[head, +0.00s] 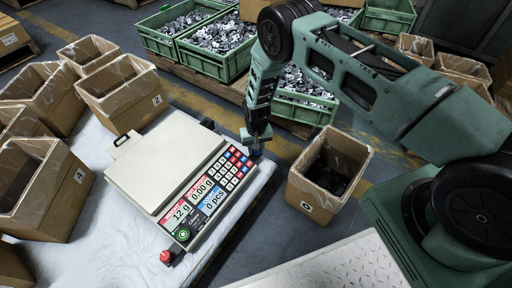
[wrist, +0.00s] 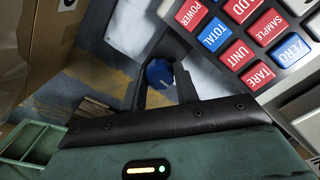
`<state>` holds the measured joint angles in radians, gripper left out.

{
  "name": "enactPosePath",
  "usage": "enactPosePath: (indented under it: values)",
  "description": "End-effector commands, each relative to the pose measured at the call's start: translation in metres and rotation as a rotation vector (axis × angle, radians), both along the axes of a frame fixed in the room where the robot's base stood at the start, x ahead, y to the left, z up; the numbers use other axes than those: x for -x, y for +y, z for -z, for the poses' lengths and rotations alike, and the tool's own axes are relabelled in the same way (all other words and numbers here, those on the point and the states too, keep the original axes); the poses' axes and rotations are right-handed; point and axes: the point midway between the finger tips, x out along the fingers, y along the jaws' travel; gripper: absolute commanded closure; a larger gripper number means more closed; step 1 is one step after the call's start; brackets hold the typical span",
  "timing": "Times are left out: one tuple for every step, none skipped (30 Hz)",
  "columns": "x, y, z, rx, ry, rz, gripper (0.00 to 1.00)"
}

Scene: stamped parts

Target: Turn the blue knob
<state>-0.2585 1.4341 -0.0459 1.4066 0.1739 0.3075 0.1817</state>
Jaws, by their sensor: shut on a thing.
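The white counting scale (head: 175,165) stands on the table, its keypad and lit displays facing me. The blue knob (wrist: 159,72) sits between my fingers in the wrist view, beside the scale's keypad edge. In the head view only a small dark blue bit of it shows below the fingers (head: 257,153). My gripper (head: 255,141) points down at the right side of the scale and is shut on the blue knob. How far the knob is turned cannot be told. A red knob (head: 166,256) and a green button (head: 182,234) are at the scale's near left corner.
An open carton (head: 330,185) with dark parts stands right of my gripper. Several lined cartons (head: 122,90) stand on the left of the table. Green crates of metal parts (head: 217,45) are behind. Floor shows between the table and the right carton.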

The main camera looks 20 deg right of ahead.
Motion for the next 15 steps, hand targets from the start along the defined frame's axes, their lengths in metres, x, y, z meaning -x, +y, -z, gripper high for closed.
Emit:
enactPosePath:
  values:
    - [-0.0002,-0.001,-0.0008,0.002,0.0,0.016,0.93]
    - [-0.0001,-0.0011,-0.0007,0.002,0.001,0.024,0.93]
    - [-0.0002,-0.0012,-0.0007,0.002,0.0,0.032,0.93]
    - [-0.0002,-0.0012,-0.0007,0.002,0.001,0.038,0.93]
    - [-0.0002,-0.0012,-0.0006,0.002,0.0,0.043,0.93]
    - [-0.0001,-0.0013,-0.0006,0.002,0.001,0.049,0.93]
    - [-0.0001,-0.0013,-0.0005,0.002,0.002,0.052,0.93]
    - [-0.0002,-0.0013,-0.0005,0.002,0.002,0.055,0.93]
    - [-0.0001,-0.0013,-0.0005,0.002,0.002,0.058,0.93]
    - [-0.0001,-0.0013,-0.0005,0.002,0.002,0.059,0.93]
    - [-0.0002,-0.0013,-0.0005,0.001,0.001,0.06,0.93]
    - [-0.0001,-0.0013,-0.0004,0.001,0.001,0.061,0.93]
    - [-0.0001,-0.0014,-0.0004,0.001,0.001,0.061,0.93]
    - [-0.0001,-0.0014,-0.0004,0.001,0.001,0.061,0.93]
    - [-0.0002,-0.0014,-0.0004,0.001,0.001,0.061,0.93]
